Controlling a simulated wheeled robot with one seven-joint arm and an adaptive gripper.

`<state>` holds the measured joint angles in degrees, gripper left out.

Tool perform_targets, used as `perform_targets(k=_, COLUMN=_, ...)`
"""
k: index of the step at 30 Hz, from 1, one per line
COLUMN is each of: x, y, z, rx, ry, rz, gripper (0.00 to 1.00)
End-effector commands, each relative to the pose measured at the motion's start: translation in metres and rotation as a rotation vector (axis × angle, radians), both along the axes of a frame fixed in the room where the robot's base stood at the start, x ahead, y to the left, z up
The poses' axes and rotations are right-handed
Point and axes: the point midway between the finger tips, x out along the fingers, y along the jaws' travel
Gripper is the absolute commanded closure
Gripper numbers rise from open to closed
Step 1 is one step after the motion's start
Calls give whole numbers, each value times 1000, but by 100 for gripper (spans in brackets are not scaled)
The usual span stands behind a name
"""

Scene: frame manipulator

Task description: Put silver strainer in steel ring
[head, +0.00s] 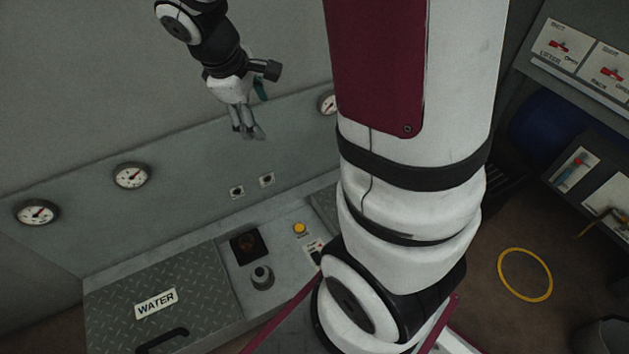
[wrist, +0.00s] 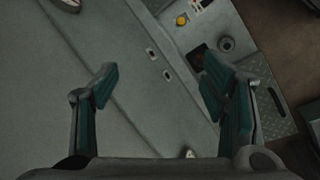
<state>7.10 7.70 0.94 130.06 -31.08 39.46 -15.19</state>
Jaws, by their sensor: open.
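My gripper (head: 247,131) hangs high in front of the grey wall in the head view, above the console and apart from it. In the wrist view my gripper (wrist: 160,84) is open, with nothing between its green-padded fingers. A short grey round fitting with a dark centre (head: 262,277) stands on the console top; it also shows in the wrist view (wrist: 226,44). I cannot tell whether it is the steel ring or the strainer. Beside it is a dark square recess (head: 245,246) with something reddish-brown inside, partly behind a finger in the wrist view. I make out no clear strainer.
A yellow button (head: 300,229) and a WATER hatch with a black handle (head: 177,340) are on the console (head: 215,328). Gauges (head: 131,176) line the sloped panel. A yellow ring (head: 525,274) is on the brown floor at right. Switch shelves (head: 580,60) stand far right.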

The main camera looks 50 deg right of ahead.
Motion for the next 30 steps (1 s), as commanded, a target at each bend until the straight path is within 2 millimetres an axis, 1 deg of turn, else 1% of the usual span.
perform_targets(k=1, x=-16, y=6, z=20, rx=8, ry=-22, rz=-48, gripper=33)
perform_targets(k=2, x=-26, y=9, z=29, rx=15, ry=-30, rz=-78, gripper=33)
perform_targets(k=3, x=-40, y=14, z=40, rx=26, ry=-38, rz=-118, gripper=33)
perform_targets(k=5, x=-61, y=23, z=55, rx=47, ry=-50, rz=-178, gripper=33)
perform_targets(k=9, x=-113, y=44, z=82, rx=110, ry=-72, rz=-304, gripper=33)
perform_targets(k=14, x=-173, y=72, z=100, rx=202, ry=-84, rz=-425, gripper=33)
perform_targets(k=15, x=-188, y=79, z=102, rx=226, ry=-83, rz=-451, gripper=33)
perform_targets(k=18, x=-220, y=95, z=106, rx=284, ry=-78, rz=-500, gripper=33)
perform_targets(k=21, x=-243, y=107, z=106, rx=329, ry=-70, rz=-534, gripper=33)
perform_targets(k=24, x=-257, y=114, z=106, rx=358, ry=-63, rz=-552, gripper=33)
perform_targets(k=27, x=-263, y=117, z=106, rx=369, ry=-58, rz=-561, gripper=33)
perform_targets(k=30, x=-264, y=118, z=106, rx=371, ry=-57, rz=-562, gripper=33)
